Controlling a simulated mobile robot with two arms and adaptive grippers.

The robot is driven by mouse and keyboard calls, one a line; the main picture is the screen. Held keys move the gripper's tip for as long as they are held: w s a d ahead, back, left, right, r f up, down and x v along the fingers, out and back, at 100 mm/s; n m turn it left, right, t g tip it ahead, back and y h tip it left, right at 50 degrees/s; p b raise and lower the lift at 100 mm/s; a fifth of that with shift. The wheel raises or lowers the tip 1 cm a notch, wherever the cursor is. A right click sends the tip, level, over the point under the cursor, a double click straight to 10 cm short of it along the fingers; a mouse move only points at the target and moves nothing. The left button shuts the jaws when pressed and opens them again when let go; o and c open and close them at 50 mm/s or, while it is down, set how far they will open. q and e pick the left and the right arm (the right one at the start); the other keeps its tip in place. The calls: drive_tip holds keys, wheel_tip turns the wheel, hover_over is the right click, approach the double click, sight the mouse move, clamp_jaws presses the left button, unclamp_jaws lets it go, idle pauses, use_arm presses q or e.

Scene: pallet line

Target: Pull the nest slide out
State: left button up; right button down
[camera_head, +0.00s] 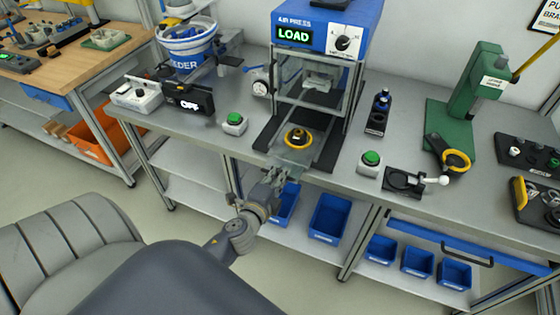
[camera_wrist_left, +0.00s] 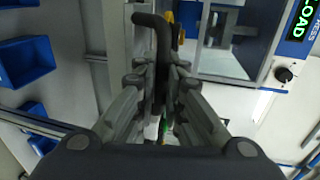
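The air press (camera_head: 327,28) stands at the back of the bench, its display reading LOAD. The nest slide (camera_head: 288,158) is a pale plate between two dark rails, bearing a round nest with a yellow ring (camera_head: 298,138). The nest sits in front of the press window, over the front of the bench. My left gripper (camera_head: 277,180) is at the slide's front end. In the left wrist view a black bent handle (camera_wrist_left: 161,45) stands between the fingers of the left gripper (camera_wrist_left: 159,75), which are closed on it. My right gripper is not in view.
Green push buttons (camera_head: 234,123) and (camera_head: 371,159) stand left and right of the press. A switch box (camera_head: 188,101) reading OFF is on the left. A green hand press (camera_head: 473,90) stands right. Blue bins (camera_head: 328,218) sit on the shelf below. The floor before the bench is clear.

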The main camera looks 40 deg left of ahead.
use_arm(q)
drive_tip(key=shift+o, duration=0.2)
drive_tip(key=shift+s+d, duration=0.1)
drive_tip(key=shift+s, duration=0.3)
drive_tip(key=v, duration=1.2)
drive_tip(key=shift+f, duration=0.1)
